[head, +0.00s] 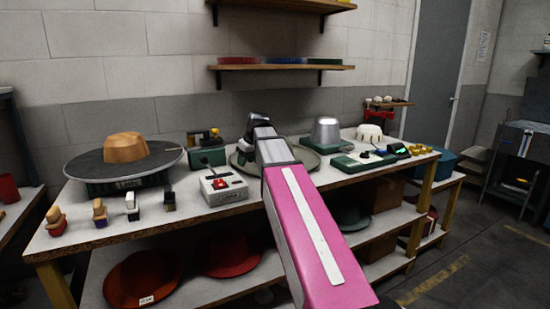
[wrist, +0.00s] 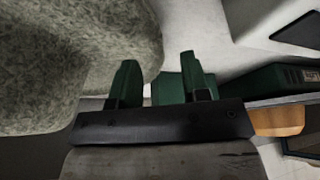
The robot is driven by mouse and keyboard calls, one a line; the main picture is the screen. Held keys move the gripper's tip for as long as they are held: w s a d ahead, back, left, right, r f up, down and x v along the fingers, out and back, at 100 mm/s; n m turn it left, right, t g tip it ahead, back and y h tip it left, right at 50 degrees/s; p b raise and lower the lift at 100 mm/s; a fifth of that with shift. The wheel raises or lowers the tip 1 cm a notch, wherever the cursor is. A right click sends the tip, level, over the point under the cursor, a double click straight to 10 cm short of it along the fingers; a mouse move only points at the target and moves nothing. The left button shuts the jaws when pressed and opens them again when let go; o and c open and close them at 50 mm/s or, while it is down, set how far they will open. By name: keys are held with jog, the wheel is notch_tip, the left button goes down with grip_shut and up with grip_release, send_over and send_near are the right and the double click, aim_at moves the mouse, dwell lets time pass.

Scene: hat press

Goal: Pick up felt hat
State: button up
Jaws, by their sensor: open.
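The felt hat is a grey-green hat whose wide brim (head: 309,160) shows on the workbench on both sides of my arm in the head view. My arm hides its middle. In the wrist view the fuzzy felt (wrist: 75,105) fills the upper left, and its edge reaches behind the left finger into the gap between the fingertips. My gripper (wrist: 158,62) is open, with two green fingers apart and nothing clamped. I cannot tell whether a finger touches the felt. In the head view my arm hides the fingers.
A brown hat block (head: 126,147) stands on a dark round board at left. A control box with red (head: 222,186) sits left of my arm. A metal dome (head: 326,130) and a white cap-shaped form (head: 370,133) stand at right. Red hats (head: 142,280) lie on the shelf below.

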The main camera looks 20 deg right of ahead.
jog(key=shift+x, duration=1.85)
grip_shut()
jog(key=shift+r, duration=0.15)
notch_tip(320, 180, up, 18)
